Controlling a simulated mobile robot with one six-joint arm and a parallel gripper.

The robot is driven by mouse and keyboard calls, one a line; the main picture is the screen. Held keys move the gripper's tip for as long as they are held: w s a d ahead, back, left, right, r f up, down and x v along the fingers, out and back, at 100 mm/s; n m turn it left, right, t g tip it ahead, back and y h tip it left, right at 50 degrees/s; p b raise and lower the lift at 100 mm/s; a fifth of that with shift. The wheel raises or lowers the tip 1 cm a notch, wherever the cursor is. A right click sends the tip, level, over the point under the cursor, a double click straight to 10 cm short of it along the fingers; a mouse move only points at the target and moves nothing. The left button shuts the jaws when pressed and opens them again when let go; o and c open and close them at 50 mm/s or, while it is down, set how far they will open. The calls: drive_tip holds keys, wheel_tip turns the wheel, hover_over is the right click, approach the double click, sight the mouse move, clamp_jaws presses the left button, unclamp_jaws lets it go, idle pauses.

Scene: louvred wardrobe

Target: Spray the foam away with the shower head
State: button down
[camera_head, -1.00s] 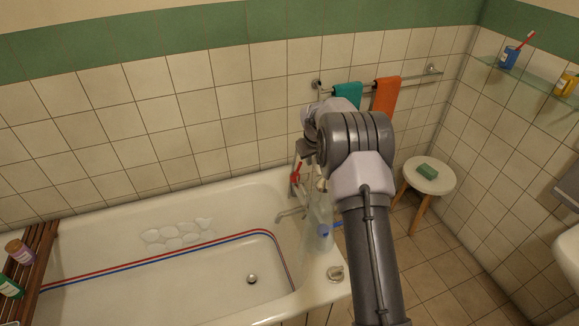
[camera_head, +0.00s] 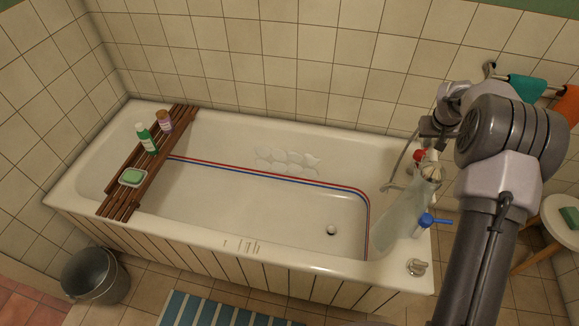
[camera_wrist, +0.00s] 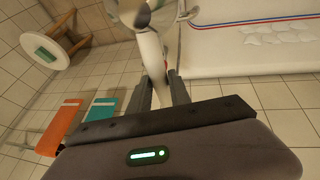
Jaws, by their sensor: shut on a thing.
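The foam (camera_head: 287,160) is a cluster of several white patches on the far inner side of the bathtub (camera_head: 265,205), near a red and blue stripe. My gripper (camera_head: 428,150) is above the tub's right end, to the right of the foam and apart from it. It is shut on the pale shower head (camera_head: 431,167). In the wrist view the pale handle (camera_wrist: 152,55) rises between the two dark fingers (camera_wrist: 160,95). A translucent plume (camera_head: 402,218), which looks like water spray, goes down from the shower head to the tub's right end, away from the foam.
A wooden rack (camera_head: 122,200) with bottles and a soap dish crosses the tub's left end. Blue (camera_head: 427,221) and red (camera_head: 419,155) handles are beside the plume and gripper. A bucket (camera_head: 93,275) and striped mat (camera_head: 215,310) lie in front; a stool (camera_head: 562,222) stands right.

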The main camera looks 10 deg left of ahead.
drive_tip(key=w+a+f+b, duration=0.1)
drive_tip(key=a+f+b, duration=0.2)
drive_tip(key=a, duration=1)
drive_tip(key=shift+w+a+f+b, duration=0.15)
drive_tip(key=shift+a+f+b, duration=0.15)
drive_tip(key=shift+b, duration=0.25)
drive_tip(key=shift+a, duration=0.15)
drive_tip(key=w+a+f, duration=0.1)
drive_tip(key=a+f, duration=0.1)
drive_tip(key=a, duration=0.7)
drive_tip(key=a+f, duration=0.3)
drive_tip(key=a, duration=0.7)
drive_tip(key=shift+w, duration=0.4)
drive_tip(key=shift+a+f, duration=0.1)
drive_tip(key=shift+a, duration=0.05)
